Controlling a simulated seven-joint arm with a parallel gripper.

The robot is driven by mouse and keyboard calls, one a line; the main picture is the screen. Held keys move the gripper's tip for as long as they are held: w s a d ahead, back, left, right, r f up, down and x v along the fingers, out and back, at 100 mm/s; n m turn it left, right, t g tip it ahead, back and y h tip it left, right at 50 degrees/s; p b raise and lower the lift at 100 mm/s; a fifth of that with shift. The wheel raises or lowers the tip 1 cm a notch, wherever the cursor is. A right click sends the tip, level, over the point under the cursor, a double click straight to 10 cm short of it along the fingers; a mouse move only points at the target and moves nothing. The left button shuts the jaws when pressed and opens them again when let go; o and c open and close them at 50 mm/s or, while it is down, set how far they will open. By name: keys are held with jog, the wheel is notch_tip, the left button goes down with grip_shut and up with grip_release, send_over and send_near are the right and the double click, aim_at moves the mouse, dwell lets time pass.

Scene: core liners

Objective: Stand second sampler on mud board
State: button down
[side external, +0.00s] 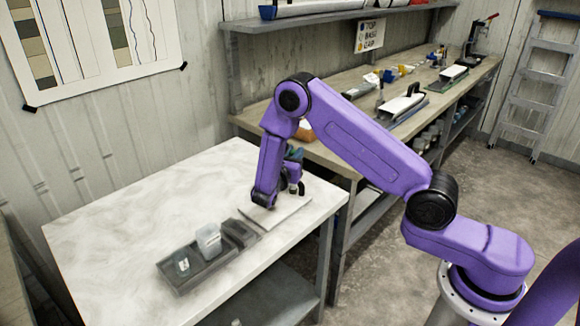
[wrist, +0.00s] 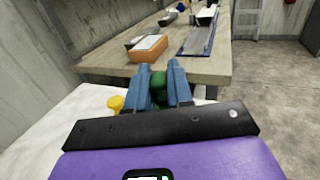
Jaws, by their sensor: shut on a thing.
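My gripper (wrist: 166,82) points level toward the long bench, and its blue fingers are shut on a dark green thing (wrist: 158,88), likely a sampler. Most of that thing is hidden by the fingers and the wrist. In the side view my gripper (side external: 294,158) is largely covered by my own arm, near the right side of the marble-look table. A pale flat board (side external: 277,214), likely the mud board, lies on the table below it. I cannot tell whether the held thing touches the board. A yellow knob-like thing (wrist: 115,103) shows left of the fingers.
A grey tray (side external: 183,283) on the marble-look table (side external: 110,228) holds a clear jar (side external: 181,264), a pale cup (side external: 208,240) and a dark block (side external: 238,233). The table's left side is clear. The long bench (wrist: 105,65) carries an orange box (wrist: 146,54) near its edge.

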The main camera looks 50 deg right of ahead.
jog(key=shift+w+d+f, duration=0.1)
jog(key=shift+w+f, duration=0.15)
jog(key=shift+f, duration=0.55)
jog(key=shift+w+a+f, duration=0.1)
jog(key=shift+w+f, duration=0.1)
jog(key=shift+f, duration=0.55)
jog(key=shift+w+d+f, duration=0.1)
jog(key=shift+w+f, duration=0.15)
jog(key=shift+f, duration=0.65)
jog(key=c, duration=1)
grip_release()
